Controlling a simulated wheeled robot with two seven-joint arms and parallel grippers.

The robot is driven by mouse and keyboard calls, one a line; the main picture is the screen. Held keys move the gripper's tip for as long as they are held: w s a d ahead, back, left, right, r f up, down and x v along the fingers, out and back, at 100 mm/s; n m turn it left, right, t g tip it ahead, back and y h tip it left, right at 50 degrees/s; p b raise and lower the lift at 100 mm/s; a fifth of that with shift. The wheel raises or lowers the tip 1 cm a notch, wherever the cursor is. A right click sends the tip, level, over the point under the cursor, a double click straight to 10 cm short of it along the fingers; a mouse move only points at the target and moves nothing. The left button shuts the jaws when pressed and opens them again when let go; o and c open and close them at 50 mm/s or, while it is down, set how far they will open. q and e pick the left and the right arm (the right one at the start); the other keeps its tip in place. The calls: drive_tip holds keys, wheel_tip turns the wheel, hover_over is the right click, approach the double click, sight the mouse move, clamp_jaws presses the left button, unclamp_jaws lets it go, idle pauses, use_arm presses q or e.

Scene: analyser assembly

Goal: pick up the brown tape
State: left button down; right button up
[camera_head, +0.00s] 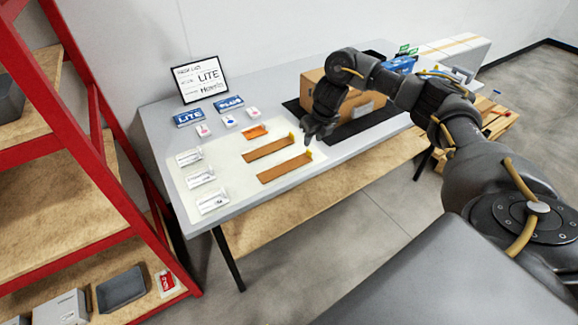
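Two long brown strips, which look like the brown tape, lie flat on the pale mat (230,181) on the grey table. The farther strip (267,148) and the nearer strip (284,168) each have a small yellow piece at the right end. A shorter orange-brown piece (254,131) lies behind them. My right gripper (317,137) points down, just right of the strips' yellow ends, and looks apart from them. Its fingers are dark and small here, so I cannot tell whether they are open. My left gripper is not in view.
A cardboard box (366,104) stands on a black mat to the right, partly behind my arm. Blue boxes (189,117), several white packets (202,177) and a framed sign (200,79) are on the table. A red shelf rack (98,115) stands at left.

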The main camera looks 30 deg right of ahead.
sight(310, 152)
drive_tip(key=shift+w+f, duration=0.3)
drive_tip(key=shift+f, duration=0.3)
drive_tip(key=shift+w+f, duration=0.1)
drive_tip(key=shift+f, duration=0.25)
drive_tip(key=shift+d, duration=0.1)
drive_tip(key=shift+f, duration=0.3)
drive_tip(key=p+x, duration=0.1)
drive_tip(key=x, duration=0.2)
drive_tip(key=shift+f, duration=0.4)
drive_tip(key=shift+w+d+f, duration=0.1)
drive_tip(key=shift+f, duration=0.3)
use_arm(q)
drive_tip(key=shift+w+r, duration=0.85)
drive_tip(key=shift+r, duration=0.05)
use_arm(e)
clamp_jaws()
